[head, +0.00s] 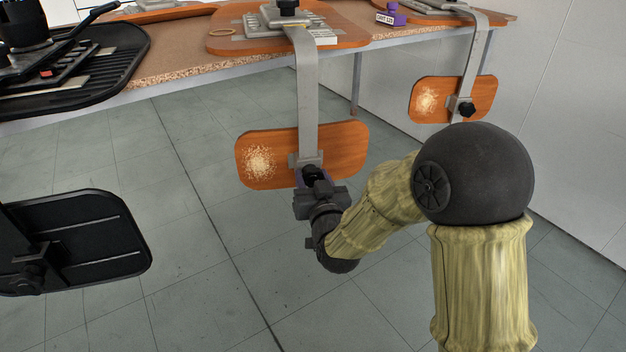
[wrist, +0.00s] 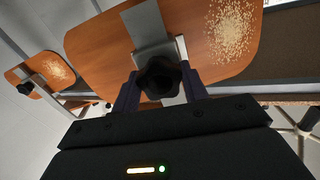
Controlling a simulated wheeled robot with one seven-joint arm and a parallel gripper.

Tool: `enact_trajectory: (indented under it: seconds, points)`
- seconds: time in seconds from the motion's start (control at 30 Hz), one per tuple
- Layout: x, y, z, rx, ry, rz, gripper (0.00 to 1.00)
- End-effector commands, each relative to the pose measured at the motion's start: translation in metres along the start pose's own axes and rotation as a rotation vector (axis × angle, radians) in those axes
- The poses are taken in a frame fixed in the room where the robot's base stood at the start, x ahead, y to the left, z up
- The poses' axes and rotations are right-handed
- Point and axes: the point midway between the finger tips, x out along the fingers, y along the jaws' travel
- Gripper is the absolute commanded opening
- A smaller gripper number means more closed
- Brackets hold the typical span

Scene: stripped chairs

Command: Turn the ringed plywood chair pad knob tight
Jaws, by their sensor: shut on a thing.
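The ringed plywood chair lies upturned on the bench, its orange seat (head: 345,28) bearing a ring mark. Its grey bar (head: 307,90) hangs down over the bench edge to the plywood back pad (head: 345,145), which has a pale worn patch. The black lobed knob (wrist: 158,77) sits where the bar meets the pad. My gripper (head: 314,180) is at that joint, its purple-dark fingers on either side of the knob and shut on it. In the head view the knob is largely hidden by the gripper.
Another plywood chair pad (head: 425,100) with a black knob (head: 467,109) hangs to the right. A black chair's pad (head: 85,240) hangs at the left. A purple labelled block (head: 391,17) stands on the bench (head: 190,65). The grey tiled floor around my arm is clear.

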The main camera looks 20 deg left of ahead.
Motion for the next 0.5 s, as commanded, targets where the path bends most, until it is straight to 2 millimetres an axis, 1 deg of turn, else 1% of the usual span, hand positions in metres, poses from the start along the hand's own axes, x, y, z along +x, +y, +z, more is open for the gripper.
enact_trajectory:
  seconds: [0.17, 0.5]
  points:
    - [-0.0007, -0.0008, 0.0014, 0.132, -0.003, -0.005, 0.21]
    - [-0.0007, -0.0008, 0.0014, 0.449, -0.003, -0.012, 0.21]
